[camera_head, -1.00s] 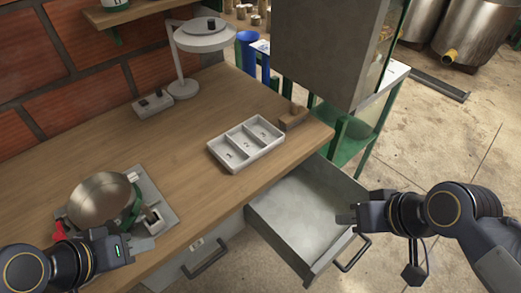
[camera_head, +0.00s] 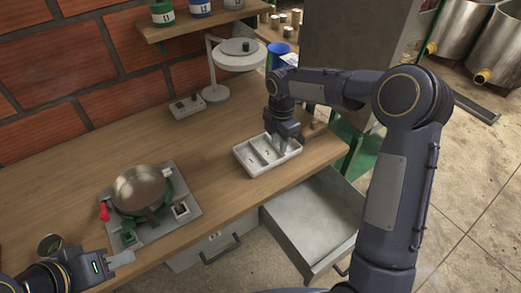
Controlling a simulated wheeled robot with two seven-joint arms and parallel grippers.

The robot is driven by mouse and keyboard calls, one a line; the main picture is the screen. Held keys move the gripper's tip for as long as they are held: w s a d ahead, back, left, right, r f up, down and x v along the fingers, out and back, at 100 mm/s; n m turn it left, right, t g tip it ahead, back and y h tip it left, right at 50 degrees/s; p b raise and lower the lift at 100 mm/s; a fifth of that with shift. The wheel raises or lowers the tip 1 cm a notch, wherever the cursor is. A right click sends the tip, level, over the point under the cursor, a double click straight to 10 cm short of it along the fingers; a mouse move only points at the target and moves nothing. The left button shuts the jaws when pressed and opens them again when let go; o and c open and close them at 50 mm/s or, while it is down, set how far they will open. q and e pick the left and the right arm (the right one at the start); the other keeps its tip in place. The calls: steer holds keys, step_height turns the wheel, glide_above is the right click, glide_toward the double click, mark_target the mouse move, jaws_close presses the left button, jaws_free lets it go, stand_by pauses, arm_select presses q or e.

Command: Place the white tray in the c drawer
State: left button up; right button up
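The white tray (camera_head: 244,156) with three compartments lies on the wooden table near its right end. My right gripper (camera_head: 283,146) points down over the tray's right compartment, close to or touching its wall; whether its fingers are closed on the wall is hidden. An open, empty drawer (camera_head: 310,222) sticks out below the table's right front; its letter is not readable. A shut drawer (camera_head: 205,247) is to its left. My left gripper (camera_head: 120,260) is over the front left table edge, away from the tray, its finger gap not clear.
A metal pan device (camera_head: 140,190) with a red handle stands on the left of the table. A white lamp (camera_head: 235,58) and a switch box (camera_head: 187,106) stand behind. The table between the pan and tray is clear.

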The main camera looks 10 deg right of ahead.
mark_target(279, 160)
step_height(279, 160, down, 8)
steer(key=shift+s+d+r+p, duration=0.1)
steer(key=shift+s+r+p, duration=0.1)
steer(key=shift+p, duration=0.25)
jaws_close()
